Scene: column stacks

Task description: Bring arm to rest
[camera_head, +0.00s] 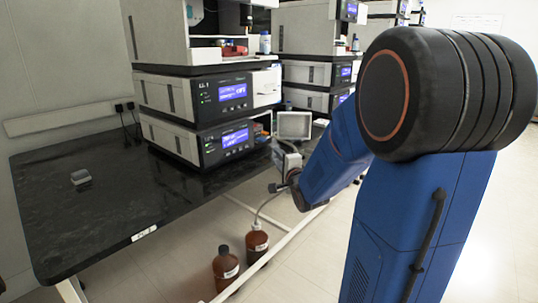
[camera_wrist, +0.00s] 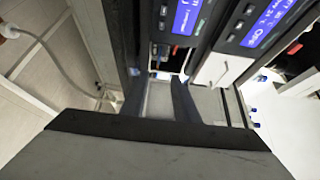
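My gripper (camera_wrist: 158,88) shows in the wrist view as two dark fingers standing apart, with a light grey surface visible in the gap. I see nothing clasped between them. In the head view my blue arm reaches down and left from its large black joint. The arm's far end is in front of the dark bench's right edge, near the instrument stacks. The fingers are too small and hidden there to make out.
Instrument stacks (camera_head: 205,115) with lit blue screens stand on the dark bench (camera_head: 105,215). A small grey block (camera_head: 81,177) lies on its clear left part. Brown bottles (camera_head: 226,268) stand low beside the bench, one with a tube. A light grey box (camera_head: 294,125) is near my arm's end.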

